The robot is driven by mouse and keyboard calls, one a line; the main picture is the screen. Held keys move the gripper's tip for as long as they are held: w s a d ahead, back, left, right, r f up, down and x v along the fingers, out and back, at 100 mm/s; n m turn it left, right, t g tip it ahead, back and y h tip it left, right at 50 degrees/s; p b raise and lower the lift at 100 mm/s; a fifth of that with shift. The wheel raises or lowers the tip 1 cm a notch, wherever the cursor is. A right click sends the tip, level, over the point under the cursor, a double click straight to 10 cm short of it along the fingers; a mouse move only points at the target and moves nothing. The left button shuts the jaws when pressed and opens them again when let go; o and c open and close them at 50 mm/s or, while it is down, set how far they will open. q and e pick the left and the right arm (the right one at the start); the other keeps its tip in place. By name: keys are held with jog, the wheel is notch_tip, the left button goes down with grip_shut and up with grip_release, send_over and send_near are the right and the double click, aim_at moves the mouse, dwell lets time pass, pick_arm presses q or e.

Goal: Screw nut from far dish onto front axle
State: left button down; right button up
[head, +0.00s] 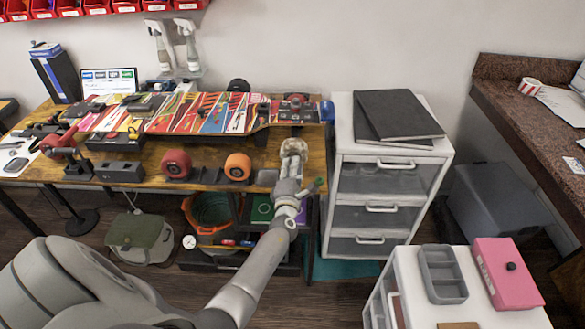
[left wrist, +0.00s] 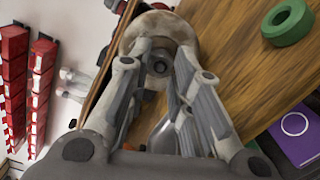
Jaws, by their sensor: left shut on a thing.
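The skateboard (head: 215,113) lies on the wooden workbench with its bright graphic side up. A worn beige wheel (head: 293,147) is at its right end, on the near side. It also shows in the left wrist view (left wrist: 155,27), facing the camera, with a small dark round centre. My left gripper (head: 292,158) is at this wheel, its fingers pointing at the hub. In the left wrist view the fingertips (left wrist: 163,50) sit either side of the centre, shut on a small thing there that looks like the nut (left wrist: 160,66). The axle end is mostly hidden. I cannot make out the far dish.
A red wheel (head: 176,164) and an orange wheel (head: 238,167) are near the bench's front edge. A white drawer unit (head: 390,155) stands close on the right. Small boxes and tools crowd the bench's left end.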

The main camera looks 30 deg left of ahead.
pick_arm(q)
jog(key=m, duration=0.5)
jog(key=shift+r+m, duration=0.15)
jog(key=shift+m, duration=0.15)
jog(key=m, duration=0.5)
jog(key=shift+r+g, duration=0.1)
jog(key=shift+g, duration=0.2)
jog(key=c, duration=1.2)
grip_release()
jog(key=shift+c, duration=0.2)
jog(key=c, duration=0.3)
